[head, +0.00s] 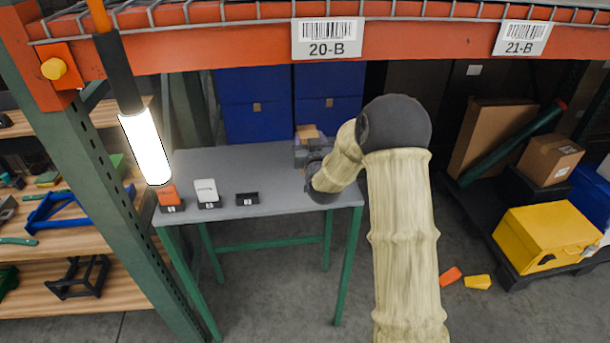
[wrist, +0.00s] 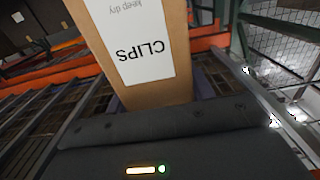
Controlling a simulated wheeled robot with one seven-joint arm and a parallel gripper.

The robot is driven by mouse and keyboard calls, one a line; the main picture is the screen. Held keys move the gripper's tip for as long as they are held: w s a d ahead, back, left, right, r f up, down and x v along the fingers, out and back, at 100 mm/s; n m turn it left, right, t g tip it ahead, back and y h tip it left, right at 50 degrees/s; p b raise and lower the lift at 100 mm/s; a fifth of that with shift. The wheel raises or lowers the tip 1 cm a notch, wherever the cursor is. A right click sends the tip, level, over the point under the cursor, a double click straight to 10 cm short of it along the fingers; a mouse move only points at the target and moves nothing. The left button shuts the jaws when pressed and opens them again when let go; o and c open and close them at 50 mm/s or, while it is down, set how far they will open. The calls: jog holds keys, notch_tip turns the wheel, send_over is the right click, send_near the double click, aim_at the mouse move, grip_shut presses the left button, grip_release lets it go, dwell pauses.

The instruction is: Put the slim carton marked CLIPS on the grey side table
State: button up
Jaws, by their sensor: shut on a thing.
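The slim brown carton marked CLIPS (wrist: 140,50) fills the upper middle of the wrist view. Its white label reads upside down there. In the head view only a small tan part of the carton (head: 307,131) shows behind my gripper. My gripper (head: 306,153) is shut on the carton, over the right end of the grey side table (head: 255,165). Whether the carton touches the tabletop cannot be told, as my gripper and arm hide its lower part.
Along the table's front edge stand a holder with an orange item (head: 169,196), a holder with a white item (head: 207,193) and a dark empty-looking holder (head: 247,199). The table's middle is clear. Blue bins (head: 255,103) stand behind. An orange rack beam (head: 420,48) crosses above.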

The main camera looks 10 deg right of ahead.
jog(key=shift+s+r, duration=0.1)
jog(key=shift+s, duration=0.1)
jog(key=shift+s+d, duration=0.1)
jog(key=shift+s, duration=0.15)
jog(key=f, duration=0.1)
jog(key=f+p, duration=0.1)
jog(key=f, duration=0.3)
jog(key=shift+d, duration=0.35)
jog(key=shift+w+a+f, duration=0.1)
jog(key=shift+a+f, duration=0.1)
jog(key=shift+f, duration=0.2)
jog(key=shift+p, duration=0.3)
jog(key=shift+w+f+p, duration=0.1)
jog(key=shift+f+p, duration=0.45)
jog(key=shift+f, duration=1.55)
jog(key=shift+a, duration=0.1)
